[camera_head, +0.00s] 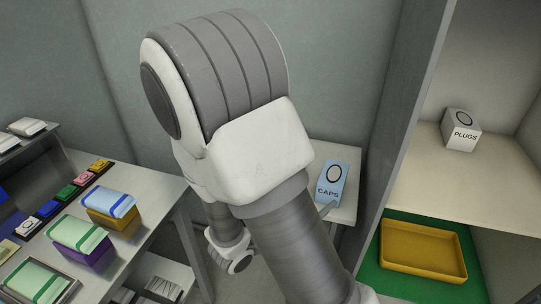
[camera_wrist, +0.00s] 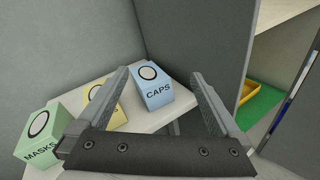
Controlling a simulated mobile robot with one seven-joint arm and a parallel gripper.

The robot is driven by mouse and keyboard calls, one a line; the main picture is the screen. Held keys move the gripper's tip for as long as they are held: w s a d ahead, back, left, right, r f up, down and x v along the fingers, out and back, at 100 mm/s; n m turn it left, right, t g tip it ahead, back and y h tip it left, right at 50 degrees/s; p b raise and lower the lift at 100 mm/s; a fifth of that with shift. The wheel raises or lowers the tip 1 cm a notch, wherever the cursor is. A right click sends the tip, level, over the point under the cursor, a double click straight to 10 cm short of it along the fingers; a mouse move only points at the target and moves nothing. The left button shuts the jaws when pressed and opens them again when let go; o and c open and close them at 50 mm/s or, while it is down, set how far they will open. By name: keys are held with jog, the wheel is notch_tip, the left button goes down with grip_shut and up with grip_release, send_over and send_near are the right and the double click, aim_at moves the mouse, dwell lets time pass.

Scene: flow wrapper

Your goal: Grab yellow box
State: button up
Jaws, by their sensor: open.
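In the wrist view a yellow box (camera_wrist: 107,104) lies on a small white table, partly hidden behind the left finger of my gripper. It has a dark ring mark and lettering that is mostly covered. My gripper (camera_wrist: 163,82) is open and empty, with its fingers pointing toward the table. A blue box marked CAPS (camera_wrist: 152,88) shows between the fingers, to the right of the yellow box. It also shows in the head view (camera_head: 332,183). A green box marked MASKS (camera_wrist: 42,135) stands left of the yellow box. In the head view my arm hides the yellow box.
A grey partition (camera_head: 405,120) stands right of the small table (camera_head: 346,208). Beyond it are shelves with a white PLUGS box (camera_head: 461,130) and a yellow tray (camera_head: 422,250) on green. A table at left (camera_head: 140,196) holds several lidded boxes.

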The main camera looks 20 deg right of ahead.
jog(key=w+a+f+n+t+y+b, duration=0.3)
jog(key=w+a+f+n+t+y, duration=0.15)
jog(key=a+f+n+t, duration=0.35)
jog(key=shift+n+g, duration=0.4)
jog(key=shift+g, duration=0.2)
jog(key=x, duration=0.8)
jog(key=f+x, duration=0.1)
jog(key=x, duration=0.3)
jog(key=shift+w+f+b, duration=0.1)
jog(key=shift+w+b, duration=0.25)
jog(key=shift+b+x, duration=0.55)
jog(key=shift+x, duration=2.2)
jog(key=shift+s+d, duration=0.1)
jog(key=shift+c, duration=0.3)
jog(key=c, duration=1.1)
